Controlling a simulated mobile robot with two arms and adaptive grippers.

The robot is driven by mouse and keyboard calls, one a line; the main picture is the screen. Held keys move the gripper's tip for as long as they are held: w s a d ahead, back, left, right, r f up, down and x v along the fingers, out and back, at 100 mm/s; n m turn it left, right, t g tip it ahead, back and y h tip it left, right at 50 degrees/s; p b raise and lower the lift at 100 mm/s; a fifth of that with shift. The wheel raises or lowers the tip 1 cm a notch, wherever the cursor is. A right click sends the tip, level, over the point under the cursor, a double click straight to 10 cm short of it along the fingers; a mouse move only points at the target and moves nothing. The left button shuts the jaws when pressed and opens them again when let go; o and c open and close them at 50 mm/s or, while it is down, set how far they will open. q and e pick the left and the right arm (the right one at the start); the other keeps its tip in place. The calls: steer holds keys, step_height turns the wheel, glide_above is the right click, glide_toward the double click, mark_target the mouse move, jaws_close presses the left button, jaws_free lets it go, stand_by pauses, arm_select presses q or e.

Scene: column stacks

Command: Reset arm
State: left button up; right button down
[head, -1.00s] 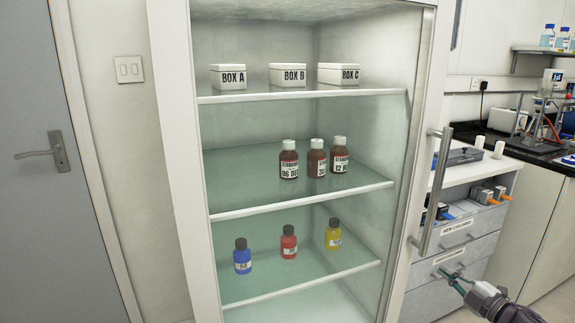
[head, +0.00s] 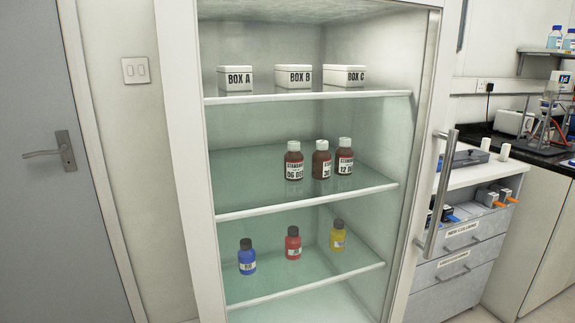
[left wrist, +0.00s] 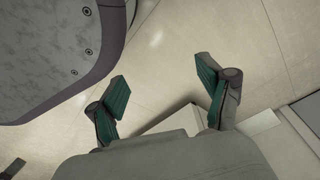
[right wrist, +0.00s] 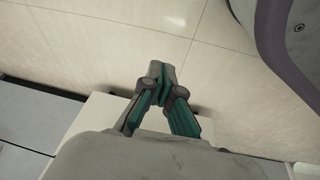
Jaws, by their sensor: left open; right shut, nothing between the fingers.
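My left gripper (left wrist: 163,95) shows in the left wrist view with its two green-padded fingers wide apart. It is open and empty above the pale tiled floor. My right gripper (right wrist: 161,72) shows in the right wrist view with its fingertips together and nothing between them. It is also over the floor, with a pale surface below it. Neither gripper is in the head view now.
A cabinet with a clear front holds white boxes (head: 294,76), brown bottles (head: 321,160) and small coloured bottles (head: 293,243) on its shelves. Its vertical handle (head: 440,190) is at the right. Drawers (head: 460,255) stand beside it. A grey door (head: 40,200) is at left.

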arm_select(q)
steer(key=s+a+r+p, duration=0.1)
steer(key=s+r+p, duration=0.1)
steer(key=s+p, duration=0.4)
steer(key=s+a+r+g+p, duration=0.1)
steer(key=s+r+p, duration=0.1)
steer(key=s+p, duration=0.5)
steer(key=shift+s+a+p, duration=0.2)
steer(key=shift+a+p, duration=0.05)
steer(key=shift+p, duration=0.55)
arm_select(e)
steer(key=s+r+g, duration=0.1)
steer(key=s, duration=0.8)
steer(key=s+r+g, duration=0.1)
steer(key=s+r, duration=0.1)
steer(key=s, duration=0.7)
steer(key=shift+s+r, duration=0.25)
steer(key=shift+s, duration=0.15)
arm_select(q)
steer(key=shift+r, duration=0.1)
arm_select(e)
steer(key=shift+d, duration=0.1)
